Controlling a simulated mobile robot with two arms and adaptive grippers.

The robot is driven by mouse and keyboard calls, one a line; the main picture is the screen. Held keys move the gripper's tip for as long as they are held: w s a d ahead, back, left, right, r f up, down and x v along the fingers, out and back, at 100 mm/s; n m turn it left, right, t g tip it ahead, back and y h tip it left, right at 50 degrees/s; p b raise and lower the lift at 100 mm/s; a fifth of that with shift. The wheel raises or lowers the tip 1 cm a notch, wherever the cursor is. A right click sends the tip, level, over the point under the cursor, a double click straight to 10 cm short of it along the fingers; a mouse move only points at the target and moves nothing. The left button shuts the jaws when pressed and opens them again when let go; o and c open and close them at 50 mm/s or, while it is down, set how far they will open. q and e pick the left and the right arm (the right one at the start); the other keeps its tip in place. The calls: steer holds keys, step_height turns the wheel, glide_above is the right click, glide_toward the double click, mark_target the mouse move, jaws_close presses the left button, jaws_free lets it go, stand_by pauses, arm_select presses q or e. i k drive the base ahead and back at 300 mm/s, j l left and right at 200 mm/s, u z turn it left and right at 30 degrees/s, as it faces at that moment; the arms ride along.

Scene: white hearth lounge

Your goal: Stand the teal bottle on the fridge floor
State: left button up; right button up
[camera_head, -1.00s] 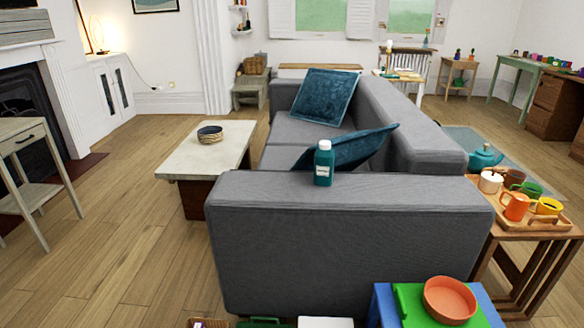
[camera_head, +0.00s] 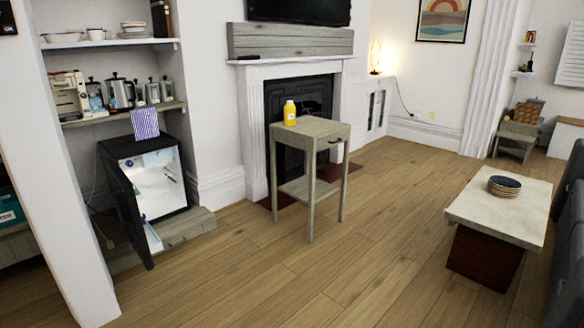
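The small black fridge (camera_head: 118,158) stands at the left on a low wooden plinth. Its door (camera_head: 125,205) is open, and its lit white interior (camera_head: 158,180) shows some small items that are too small to tell. The teal bottle is not in view now; in the earlier frame it stands upright on the grey sofa's arm. Neither of my grippers is in view.
A wooden side table (camera_head: 312,130) with a yellow bottle (camera_head: 290,113) stands before the fireplace (camera_head: 300,95). A coffee table (camera_head: 500,214) with stacked bowls (camera_head: 504,186) and the sofa (camera_head: 568,240) are at the right. Wood floor (camera_head: 260,270) is clear between.

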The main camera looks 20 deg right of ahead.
mark_target(156, 209)
steer(key=i+j, duration=0.15)
steer(key=i, duration=0.3)
steer(key=i+j, duration=0.15)
steer(key=i, duration=0.25)
steer(key=i+l+z, duration=0.1)
steer(key=i+z, duration=0.6)
steer(key=z, duration=0.2)
steer(key=i+j+z, duration=0.1)
steer(key=i+z, duration=0.35)
steer(key=k, duration=0.1)
